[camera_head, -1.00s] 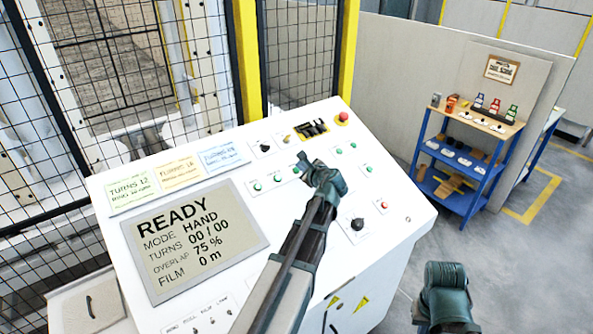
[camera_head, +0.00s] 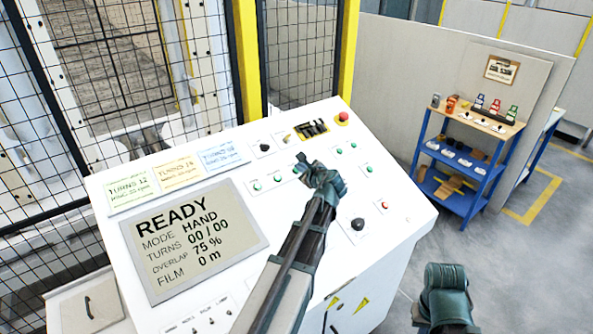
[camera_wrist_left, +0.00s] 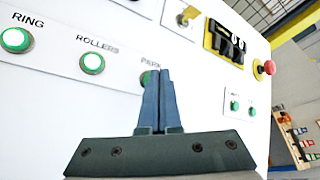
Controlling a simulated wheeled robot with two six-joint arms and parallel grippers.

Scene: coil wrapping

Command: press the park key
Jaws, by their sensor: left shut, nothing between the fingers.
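The park key (camera_wrist_left: 146,77) is a green round button on the white console, under the label PARK. In the left wrist view the fingers hide most of it and part of the label. My left gripper (camera_wrist_left: 159,74) is shut and empty, its tips over the right part of the key. I cannot tell whether the tips touch it. In the head view my left gripper (camera_head: 300,157) reaches over the console to the end of a row of green keys.
The ring key (camera_wrist_left: 16,40) and rollers key (camera_wrist_left: 92,63) sit left of the park key. A yellow-framed block (camera_wrist_left: 223,44) and a red stop button (camera_wrist_left: 265,68) lie to the right. The console screen (camera_head: 195,238) reads READY, MODE HAND. A blue shelf (camera_head: 460,165) stands at right.

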